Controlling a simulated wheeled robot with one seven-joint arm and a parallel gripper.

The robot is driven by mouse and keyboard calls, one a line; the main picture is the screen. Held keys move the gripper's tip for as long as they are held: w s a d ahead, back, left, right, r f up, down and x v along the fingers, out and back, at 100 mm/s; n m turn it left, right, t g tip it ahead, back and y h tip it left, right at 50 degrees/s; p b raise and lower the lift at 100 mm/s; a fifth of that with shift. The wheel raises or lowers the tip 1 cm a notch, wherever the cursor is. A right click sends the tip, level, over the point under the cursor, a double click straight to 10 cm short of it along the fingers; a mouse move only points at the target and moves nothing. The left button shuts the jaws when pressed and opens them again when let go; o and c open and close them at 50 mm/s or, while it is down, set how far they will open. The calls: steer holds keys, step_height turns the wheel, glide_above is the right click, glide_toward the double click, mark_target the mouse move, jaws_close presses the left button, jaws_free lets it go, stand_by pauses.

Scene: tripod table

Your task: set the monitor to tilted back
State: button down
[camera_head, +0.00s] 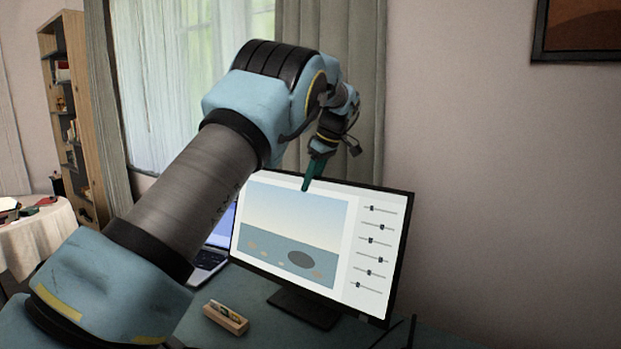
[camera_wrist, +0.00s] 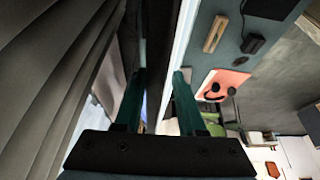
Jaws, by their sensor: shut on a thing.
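The monitor (camera_head: 335,238) stands on the desk with its lit screen facing the head camera; a picture with grey-brown ovals and a column of sliders show on it. Its exact tilt is hard to judge. My gripper (camera_head: 306,186) comes down from above, its teal fingers at the monitor's top edge. In the wrist view the monitor (camera_wrist: 180,45) is seen nearly edge-on, running between the two fingers of my gripper (camera_wrist: 160,78), one on the screen side and one on the back side. The gripper is shut on the top edge. My arm hides part of the desk at the left.
The monitor's dark foot (camera_head: 303,308) rests on the desk (camera_head: 262,288). A laptop (camera_head: 213,250) stands at the monitor's left and a small wooden block (camera_head: 226,316) lies in front. Curtains (camera_head: 345,90) hang close behind. Free wall lies to the right.

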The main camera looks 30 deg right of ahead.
steer(key=c, duration=0.9)
jaws_free()
steer(key=shift+d+f, duration=0.2)
steer(key=shift+o, duration=0.7)
steer(key=shift+d+f, duration=0.1)
steer(key=v, duration=1.1)
steer(key=shift+w+b, duration=0.1)
steer(key=shift+b, duration=0.2)
